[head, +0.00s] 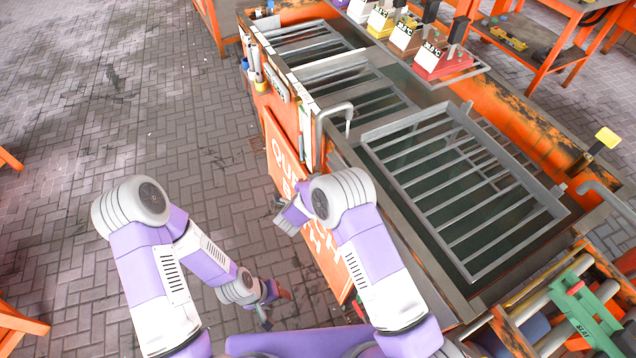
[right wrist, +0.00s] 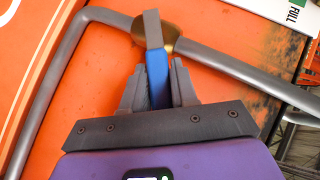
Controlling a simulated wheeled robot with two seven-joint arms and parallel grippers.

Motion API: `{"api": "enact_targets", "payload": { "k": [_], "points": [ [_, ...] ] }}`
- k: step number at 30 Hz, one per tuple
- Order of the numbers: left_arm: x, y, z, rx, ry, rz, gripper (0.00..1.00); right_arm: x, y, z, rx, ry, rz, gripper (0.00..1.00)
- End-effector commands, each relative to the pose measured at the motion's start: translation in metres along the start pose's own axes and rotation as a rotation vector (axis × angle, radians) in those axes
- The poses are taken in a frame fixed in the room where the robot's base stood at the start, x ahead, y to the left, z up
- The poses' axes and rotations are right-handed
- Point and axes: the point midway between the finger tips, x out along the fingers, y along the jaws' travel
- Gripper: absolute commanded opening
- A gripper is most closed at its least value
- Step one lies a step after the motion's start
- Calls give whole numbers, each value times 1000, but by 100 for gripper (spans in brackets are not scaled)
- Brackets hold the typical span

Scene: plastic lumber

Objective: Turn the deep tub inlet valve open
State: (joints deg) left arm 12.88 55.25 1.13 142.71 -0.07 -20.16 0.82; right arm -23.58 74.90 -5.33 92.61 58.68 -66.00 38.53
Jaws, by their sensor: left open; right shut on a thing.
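In the right wrist view, my right gripper (right wrist: 158,85) is shut on the blue lever (right wrist: 157,72) of a valve, one finger on each side of it. The lever has a grey end, and a brass valve body (right wrist: 172,36) shows beside it on a grey pipe (right wrist: 230,66). In the head view the right arm reaches down beside the orange tank front, and its fingers and the valve are hidden. My left gripper (head: 274,303) is open and empty, low over the floor left of the tank. The deep tub (head: 417,231) with its grey rack is at the right.
An orange lettered panel (head: 333,248) stands beside both arms. A bent grey pipe (head: 334,108) rises at the tank's near edge. A green fixture (head: 586,318) is at lower right. The brick floor (head: 110,105) at left is mostly free.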

Motion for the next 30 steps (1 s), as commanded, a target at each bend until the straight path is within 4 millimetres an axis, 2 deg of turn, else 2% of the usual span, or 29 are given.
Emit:
{"api": "enact_targets", "payload": {
  "k": [16, 17, 21, 30],
  "points": [
    [-3, 1, 0, 0, 0, 0, 55, 0, -3, -1, -24, 3, 22, 0],
    [-3, 1, 0, 0, 0, 0, 55, 0, -3, -1, -24, 3, 22, 29],
    [-3, 1, 0, 0, 0, 0, 55, 0, -3, 0, -23, 3, 22, 49],
    [-4, 1, 0, 0, 0, 0, 55, -2, -3, 0, -23, 1, 22, 49]
  ]
}}
